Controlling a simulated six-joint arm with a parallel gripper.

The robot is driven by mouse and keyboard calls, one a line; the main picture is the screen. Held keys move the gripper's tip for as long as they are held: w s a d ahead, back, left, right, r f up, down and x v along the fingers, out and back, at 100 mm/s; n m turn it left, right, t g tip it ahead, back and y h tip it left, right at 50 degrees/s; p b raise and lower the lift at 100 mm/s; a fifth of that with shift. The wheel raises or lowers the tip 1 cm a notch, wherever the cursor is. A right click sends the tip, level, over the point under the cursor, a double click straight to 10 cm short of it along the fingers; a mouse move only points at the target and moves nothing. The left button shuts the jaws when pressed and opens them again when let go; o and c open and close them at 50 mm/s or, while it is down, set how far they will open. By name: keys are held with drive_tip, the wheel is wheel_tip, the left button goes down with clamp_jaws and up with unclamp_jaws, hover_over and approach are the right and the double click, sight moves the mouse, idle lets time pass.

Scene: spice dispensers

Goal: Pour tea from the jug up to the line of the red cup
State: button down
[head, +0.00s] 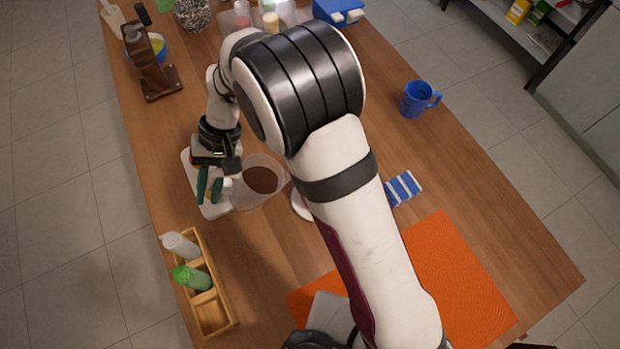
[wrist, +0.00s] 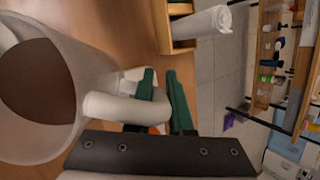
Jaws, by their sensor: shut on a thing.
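The jug (head: 258,198) is translucent white and holds brown tea (head: 261,180). It appears upright in the head view, beside the white board; I cannot tell whether it is lifted. In the wrist view the jug (wrist: 75,110) fills the left side, with its white handle (wrist: 108,107) at the green fingertips. My gripper (head: 210,184) is shut on the jug's handle; its green fingers also show in the wrist view (wrist: 165,98). No red cup shows in either view. My own arm covers the middle of the table in the head view.
A white board (head: 213,211) lies under the gripper. A wooden caddy (head: 213,316) with bottles stands at front left. A white round piece (head: 300,206) is partly hidden by my arm. A blue mug (head: 416,100), striped cloth (head: 403,188) and orange mat (head: 455,270) lie right.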

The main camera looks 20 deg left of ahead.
sight(221, 175)
drive_tip(key=shift+w+d+r+g+y, duration=0.25)
drive_tip(key=shift+d+r+y, duration=0.3)
drive_tip(key=shift+r, duration=0.15)
drive_tip(key=shift+w+d+r+g+y, duration=0.15)
drive_tip(key=shift+d+r+g+y, duration=0.1)
drive_tip(key=shift+d+r+y, duration=0.35)
idle(2.0)
drive_tip(key=shift+w+d+r+n+g+y, duration=0.2)
drive_tip(key=shift+r+y, duration=0.25)
drive_tip(key=shift+r, duration=0.35)
drive_tip(key=shift+w+d+r+n+g+y, duration=0.1)
drive_tip(key=shift+d+r+n+g+y, duration=0.2)
drive_tip(key=shift+r, duration=0.45)
idle(2.9)
